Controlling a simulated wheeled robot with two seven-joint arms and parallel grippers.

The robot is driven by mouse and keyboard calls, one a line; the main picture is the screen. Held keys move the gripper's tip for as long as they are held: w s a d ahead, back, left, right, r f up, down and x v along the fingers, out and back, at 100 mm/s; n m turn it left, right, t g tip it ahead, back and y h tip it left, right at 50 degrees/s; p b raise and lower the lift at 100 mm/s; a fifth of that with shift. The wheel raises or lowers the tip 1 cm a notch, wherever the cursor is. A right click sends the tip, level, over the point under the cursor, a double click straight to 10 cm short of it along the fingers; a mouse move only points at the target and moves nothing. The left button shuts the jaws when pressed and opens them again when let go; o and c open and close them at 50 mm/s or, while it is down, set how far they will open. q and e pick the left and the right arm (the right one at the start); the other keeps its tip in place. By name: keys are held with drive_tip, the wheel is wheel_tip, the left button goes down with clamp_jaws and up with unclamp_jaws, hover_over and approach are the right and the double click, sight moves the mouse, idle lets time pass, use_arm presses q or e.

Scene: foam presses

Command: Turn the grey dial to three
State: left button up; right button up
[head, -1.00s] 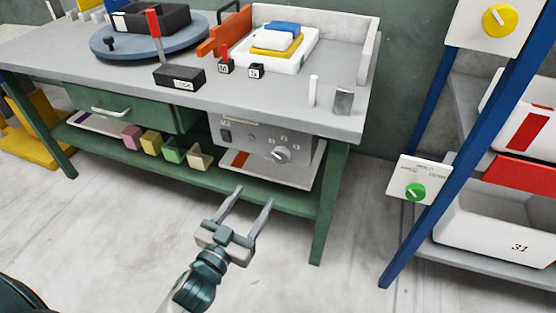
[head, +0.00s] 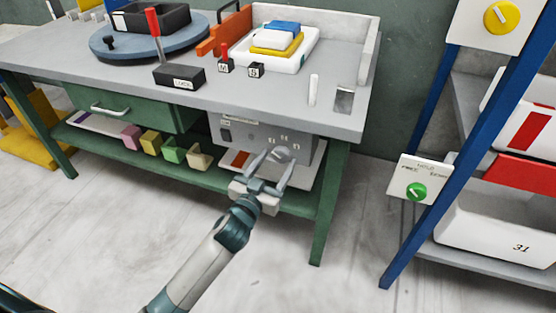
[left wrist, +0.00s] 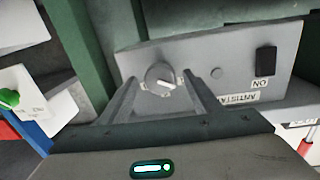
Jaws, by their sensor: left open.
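The grey dial (head: 281,154) sits on the front of a grey control box (head: 232,130) under the workbench. Small marks surround it, too small to read surely. My left gripper (head: 272,160) is open, its two fingers pointing at the dial, one on either side in the picture. In the left wrist view the dial (left wrist: 160,77) shows between the open fingertips (left wrist: 160,80), with a pale pointer line across its face. I cannot tell whether the fingers touch it. My right gripper is not in view.
A black switch (left wrist: 265,62) is on the same box. Green bench legs (head: 330,205) stand beside it, and a lower shelf (head: 215,175) holds several coloured blocks. At the right, a blue-framed rack carries a green knob (head: 416,192) and a yellow knob (head: 498,18).

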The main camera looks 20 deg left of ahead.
use_arm(q)
drive_tip(key=shift+w, duration=0.8)
drive_tip(key=shift+d, duration=0.1)
drive_tip(key=c, duration=1)
